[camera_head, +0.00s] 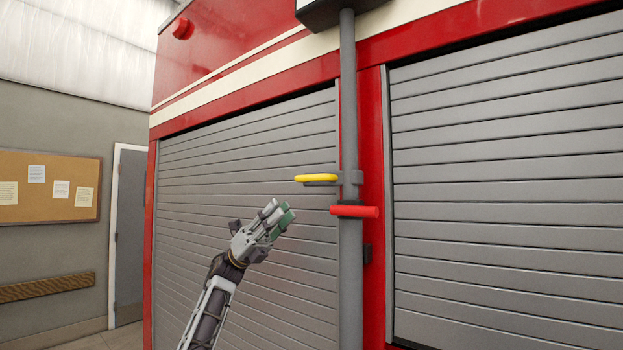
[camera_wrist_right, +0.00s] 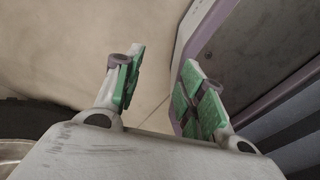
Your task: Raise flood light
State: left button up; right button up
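The flood light's grey pole (camera_head: 349,110) stands upright against the red truck, with the dark underside of the light head (camera_head: 330,10) at the top edge of the head view. A yellow handle (camera_head: 316,178) sticks out left from the pole, and a red handle (camera_head: 354,211) sits just below it. My left gripper (camera_head: 281,216) is left of and below the handles, apart from them and empty; its fingers are seen side-on, so their gap is unclear. My right gripper (camera_wrist_right: 158,92) shows only in the right wrist view, its green-padded fingers apart with nothing between them.
The red truck (camera_head: 372,150) has grey roller shutters (camera_head: 500,180) on both sides of the pole. A corkboard (camera_head: 48,186) and a grey door (camera_head: 130,230) are at the left. In the right wrist view, bare floor (camera_wrist_right: 160,30) lies beyond the fingers.

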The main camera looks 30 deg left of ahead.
aim_at(311, 178)
pick_arm(q)
jog(key=p+x, duration=0.3)
jog(key=x, duration=0.8)
jog(key=shift+d+r, duration=0.15)
jog(key=shift+r, duration=0.05)
jog(key=shift+d+r, duration=0.25)
grip_shut()
jog(key=shift+r, duration=0.1)
pick_arm(e)
jog(key=a+r, duration=0.2)
jog(key=r, duration=0.1)
jog(key=shift+s+a+r, duration=0.2)
jog(key=shift+s+a, duration=0.1)
jog(key=shift+a, duration=0.1)
